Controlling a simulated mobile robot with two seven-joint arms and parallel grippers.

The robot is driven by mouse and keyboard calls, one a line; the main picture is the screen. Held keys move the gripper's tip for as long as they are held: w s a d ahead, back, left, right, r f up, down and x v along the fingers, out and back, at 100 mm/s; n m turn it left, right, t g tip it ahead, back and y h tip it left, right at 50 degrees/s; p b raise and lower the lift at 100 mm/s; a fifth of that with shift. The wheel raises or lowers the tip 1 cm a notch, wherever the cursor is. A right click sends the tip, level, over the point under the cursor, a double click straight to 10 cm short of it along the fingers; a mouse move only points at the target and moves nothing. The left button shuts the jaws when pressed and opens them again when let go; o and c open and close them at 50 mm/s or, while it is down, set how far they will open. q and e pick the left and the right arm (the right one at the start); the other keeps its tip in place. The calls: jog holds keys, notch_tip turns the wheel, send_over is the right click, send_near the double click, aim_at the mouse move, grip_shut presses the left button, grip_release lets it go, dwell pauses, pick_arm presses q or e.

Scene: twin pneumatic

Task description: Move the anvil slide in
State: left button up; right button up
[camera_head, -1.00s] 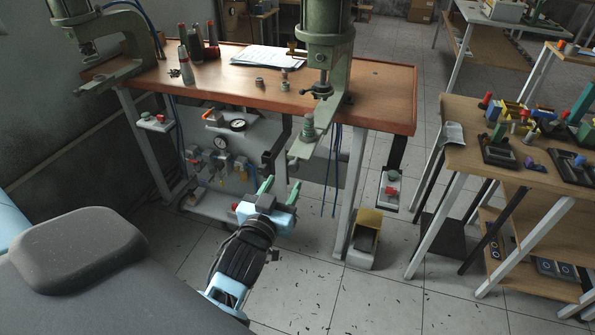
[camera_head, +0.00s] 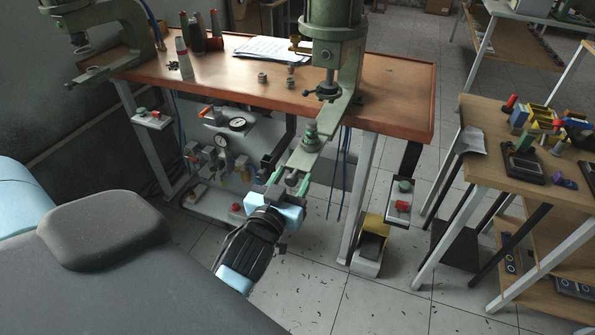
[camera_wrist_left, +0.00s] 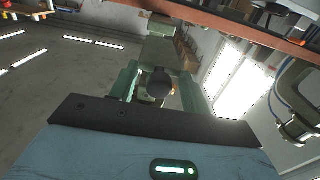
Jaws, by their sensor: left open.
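The anvil slide (camera_head: 304,158) is a grey-green bar sticking out toward me below the head of the right-hand press (camera_head: 331,40). A stepped green anvil (camera_head: 311,134) stands on it. My left gripper (camera_head: 289,182) is at the slide's near end, with its green fingers apart. In the left wrist view, a dark round knob (camera_wrist_left: 159,83) shows between the open fingers (camera_wrist_left: 160,88), with the slide behind it. I cannot tell whether the fingers touch the knob. My right gripper is not in view.
A yellow foot pedal (camera_head: 372,236) is on the floor to the right. A side table (camera_head: 545,185) with coloured parts stands at the far right.

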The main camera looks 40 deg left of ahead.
aim_at(303, 158)
pick_arm(q)
jog(key=shift+s, duration=0.1)
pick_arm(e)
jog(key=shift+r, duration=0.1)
